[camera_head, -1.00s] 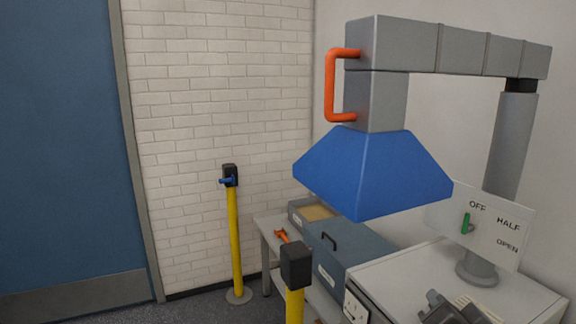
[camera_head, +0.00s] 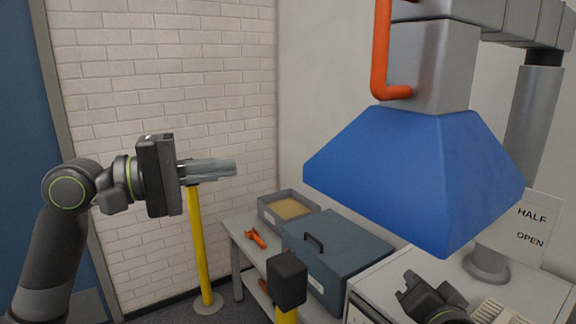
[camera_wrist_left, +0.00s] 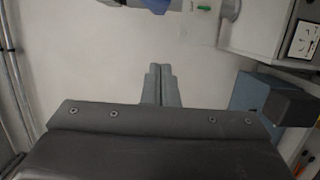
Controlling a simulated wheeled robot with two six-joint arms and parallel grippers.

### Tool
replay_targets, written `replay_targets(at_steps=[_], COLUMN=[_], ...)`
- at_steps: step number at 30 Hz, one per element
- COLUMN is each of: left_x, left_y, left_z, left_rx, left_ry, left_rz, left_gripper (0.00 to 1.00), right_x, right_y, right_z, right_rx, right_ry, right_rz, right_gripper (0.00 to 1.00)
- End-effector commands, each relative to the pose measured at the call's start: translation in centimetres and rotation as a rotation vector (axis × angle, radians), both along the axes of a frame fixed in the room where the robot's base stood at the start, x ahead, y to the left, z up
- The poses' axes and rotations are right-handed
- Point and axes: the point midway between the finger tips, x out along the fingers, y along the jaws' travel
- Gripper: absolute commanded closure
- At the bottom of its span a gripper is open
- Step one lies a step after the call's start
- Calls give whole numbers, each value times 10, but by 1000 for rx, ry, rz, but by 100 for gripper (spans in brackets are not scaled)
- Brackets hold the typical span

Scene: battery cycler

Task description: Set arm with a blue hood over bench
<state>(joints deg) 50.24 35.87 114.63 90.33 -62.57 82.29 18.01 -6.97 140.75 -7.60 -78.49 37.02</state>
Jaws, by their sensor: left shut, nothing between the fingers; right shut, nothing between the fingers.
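The blue hood (camera_head: 410,170) hangs from a grey jointed arm (camera_head: 430,65) with an orange handle (camera_head: 381,50) on its near side. In the head view it overlaps the gap between the blue-grey case and the light bench (camera_head: 530,290). The arm's post (camera_head: 535,120) rises at the right. My left gripper (camera_head: 234,168) is shut and empty, left of the hood and apart from it, fingers pointing right. Its closed fingers also show in the left wrist view (camera_wrist_left: 160,85).
A black-topped yellow post (camera_head: 287,278) stands in front of the case (camera_head: 335,255). Another yellow post (camera_head: 198,250) stands behind my left gripper. A side table holds an open tray (camera_head: 265,212) and an orange tool (camera_head: 256,238). A HALF/OPEN sign (camera_head: 535,225) is partly behind the hood.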

Motion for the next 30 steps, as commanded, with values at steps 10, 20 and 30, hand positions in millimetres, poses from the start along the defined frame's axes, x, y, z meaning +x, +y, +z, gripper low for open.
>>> replay_targets(at_steps=[10,20,30], left_x=[10,26,16], left_y=[-31,-71,-107], left_z=[4,4,4], left_rx=[-5,-5,-3], left_ry=[2,2,-1], left_rz=[-8,-7,-6], left_gripper=[100,100,100], right_x=[0,0,0], right_y=[0,0,0], right_z=[12,25,42], right_rx=[0,0,0], right_ry=[0,0,0], right_rz=[0,0,0], right_gripper=[100,100,100])
